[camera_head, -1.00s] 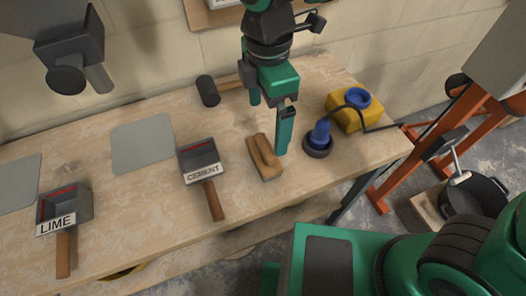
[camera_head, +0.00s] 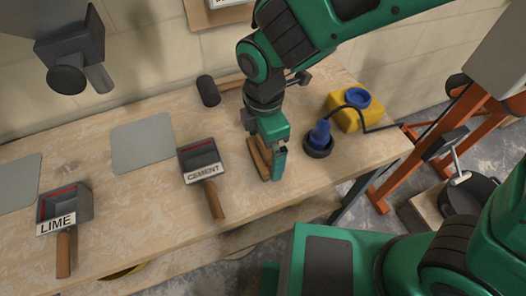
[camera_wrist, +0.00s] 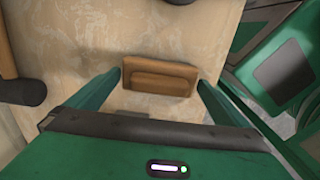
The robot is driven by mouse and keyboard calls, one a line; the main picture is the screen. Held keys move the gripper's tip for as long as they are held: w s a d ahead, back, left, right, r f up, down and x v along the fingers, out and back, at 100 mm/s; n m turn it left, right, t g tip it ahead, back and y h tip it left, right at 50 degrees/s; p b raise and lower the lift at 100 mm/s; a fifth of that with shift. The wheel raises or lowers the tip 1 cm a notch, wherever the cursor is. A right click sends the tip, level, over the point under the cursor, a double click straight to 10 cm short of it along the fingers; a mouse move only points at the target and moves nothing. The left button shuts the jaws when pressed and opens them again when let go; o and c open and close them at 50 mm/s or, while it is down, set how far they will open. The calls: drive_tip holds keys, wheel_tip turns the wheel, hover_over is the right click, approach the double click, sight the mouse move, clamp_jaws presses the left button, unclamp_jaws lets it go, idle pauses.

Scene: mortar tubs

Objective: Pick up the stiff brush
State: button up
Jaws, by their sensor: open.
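The stiff brush (camera_head: 256,160), a brown wooden block with a raised grip along its top, lies on the workbench (camera_head: 150,222). My gripper partly covers it in the head view. My gripper (camera_head: 267,160) is open and points down over the brush. In the wrist view the brush (camera_wrist: 160,77) lies crosswise between my two spread green fingers (camera_wrist: 158,90), one beyond each end. Nothing is held. I cannot tell how high the fingertips are above the bench, and no bristles show.
A scoop labelled CEMENT (camera_head: 201,160) lies left of the brush. A blue nozzle in a dark round base (camera_head: 319,145) and a yellow can (camera_head: 350,112) stand to the right. A mallet (camera_head: 208,91) lies behind. A LIME scoop (camera_head: 62,207) is farther left.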

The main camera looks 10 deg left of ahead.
sight(263, 147)
drive_tip(key=shift+c, duration=0.3)
drive_tip(key=c, duration=0.8)
drive_tip(key=shift+r, duration=0.35)
drive_tip(key=r, duration=0.4)
drive_tip(key=shift+s+a, duration=0.15)
drive_tip(key=shift+s, duration=0.1)
drive_tip(key=s+a+r, duration=0.1)
drive_tip(key=s+r, duration=0.1)
drive_tip(key=s, duration=0.1)
drive_tip(key=s+a+r, duration=0.2)
drive_tip(key=s, duration=0.1)
drive_tip(key=s+a+r, duration=0.2)
drive_tip(key=s, duration=0.1)
drive_tip(key=shift+s+r, duration=0.15)
drive_tip(key=shift+s, duration=0.25)
